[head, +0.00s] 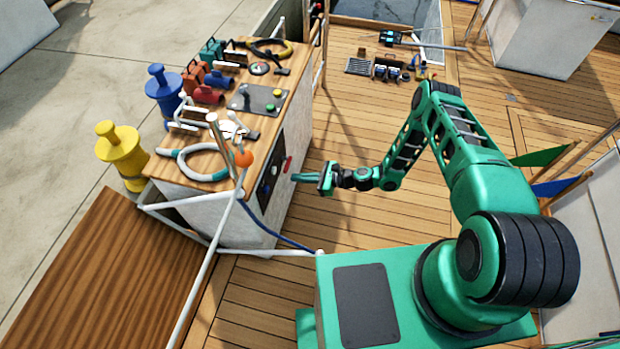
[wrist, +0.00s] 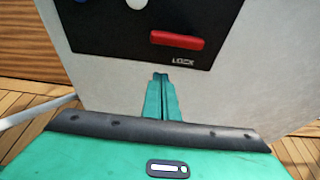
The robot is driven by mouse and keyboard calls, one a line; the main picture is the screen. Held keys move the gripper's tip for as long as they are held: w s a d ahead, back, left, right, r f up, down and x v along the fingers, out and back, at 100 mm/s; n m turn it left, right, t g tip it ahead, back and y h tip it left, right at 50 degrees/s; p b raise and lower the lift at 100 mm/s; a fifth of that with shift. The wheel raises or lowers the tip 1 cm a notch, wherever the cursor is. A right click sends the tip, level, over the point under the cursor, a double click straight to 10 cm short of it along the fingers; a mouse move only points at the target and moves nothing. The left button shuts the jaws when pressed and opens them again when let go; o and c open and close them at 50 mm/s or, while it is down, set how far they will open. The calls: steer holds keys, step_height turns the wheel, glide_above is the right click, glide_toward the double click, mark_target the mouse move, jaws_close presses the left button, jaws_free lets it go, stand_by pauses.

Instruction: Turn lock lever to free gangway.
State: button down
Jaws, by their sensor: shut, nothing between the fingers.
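The red lock lever (wrist: 177,40) lies horizontal on a black panel (wrist: 120,25), above a white label that reads LOCK. In the head view the lever (head: 288,164) shows as a small red bar on the side of the counter cabinet. My gripper (wrist: 160,82) is shut and empty, its fingertips pointing at the cabinet face just below the label. In the head view my gripper (head: 296,178) is close to the panel, apart from the lever. A brown wooden ramp, apparently the gangway (head: 90,270), lies at the lower left.
The counter top (head: 160,170) holds several tools, handles and a white ring. Blue and yellow bollards (head: 120,155) stand behind it. White rails (head: 205,280) and an orange ball (head: 243,158) are at its near end.

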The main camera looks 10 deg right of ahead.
steer(key=shift+w+a+r, duration=0.1)
steer(key=shift+a+r, duration=0.15)
steer(key=shift+r, duration=0.35)
steer(key=shift+w+a+r, duration=0.1)
steer(key=shift+a+r, duration=0.1)
steer(key=shift+r, duration=0.35)
steer(key=shift+w+a+r, duration=0.1)
steer(key=shift+a+r, duration=0.15)
steer(key=shift+r, duration=0.35)
steer(key=shift+d, duration=0.15)
